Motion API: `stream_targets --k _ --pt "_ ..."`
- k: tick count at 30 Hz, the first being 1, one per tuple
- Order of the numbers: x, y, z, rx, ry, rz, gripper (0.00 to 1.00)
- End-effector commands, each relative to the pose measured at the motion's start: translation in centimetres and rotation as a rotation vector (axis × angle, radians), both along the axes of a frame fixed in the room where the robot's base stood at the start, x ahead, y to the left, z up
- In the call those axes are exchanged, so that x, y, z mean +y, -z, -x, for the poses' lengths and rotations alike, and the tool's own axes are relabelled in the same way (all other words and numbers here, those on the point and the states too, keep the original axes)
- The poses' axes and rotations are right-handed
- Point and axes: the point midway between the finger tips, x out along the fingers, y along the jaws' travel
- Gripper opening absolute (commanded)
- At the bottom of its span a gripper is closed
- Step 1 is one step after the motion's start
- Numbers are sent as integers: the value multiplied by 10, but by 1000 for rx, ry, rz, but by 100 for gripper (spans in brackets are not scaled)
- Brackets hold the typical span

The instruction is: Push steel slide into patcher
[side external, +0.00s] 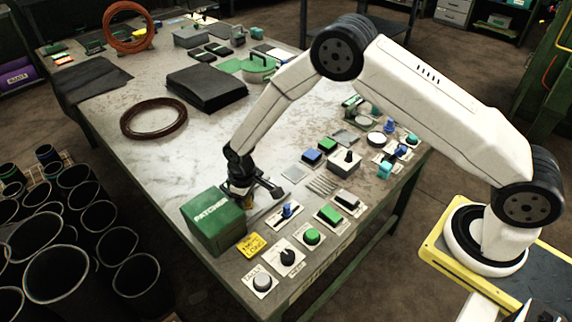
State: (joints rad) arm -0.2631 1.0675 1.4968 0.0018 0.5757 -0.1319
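The patcher (211,230) is a green box with white lettering on its top, at the near left corner of the table. My gripper (243,202) points down at the patcher's right side, very close to it. I cannot tell whether they touch. The gripper is dark and small here, so its fingers do not show as open or shut. A grey metal piece (264,212), likely the steel slide, lies low beside the patcher and is partly hidden by my gripper.
A row of knobs and buttons, including a green button (312,236), runs along the near table edge. Black tubes (66,275) stand left of the table.

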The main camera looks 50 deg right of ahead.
Motion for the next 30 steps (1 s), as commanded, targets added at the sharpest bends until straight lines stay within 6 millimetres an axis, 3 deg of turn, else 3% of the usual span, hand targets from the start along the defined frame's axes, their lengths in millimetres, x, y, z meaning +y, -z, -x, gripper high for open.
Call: stream_targets --k 11,30 --pt "-1 -11 -1 -1 1 1 65" --pt "0 -75 0 -1 0 0 65"
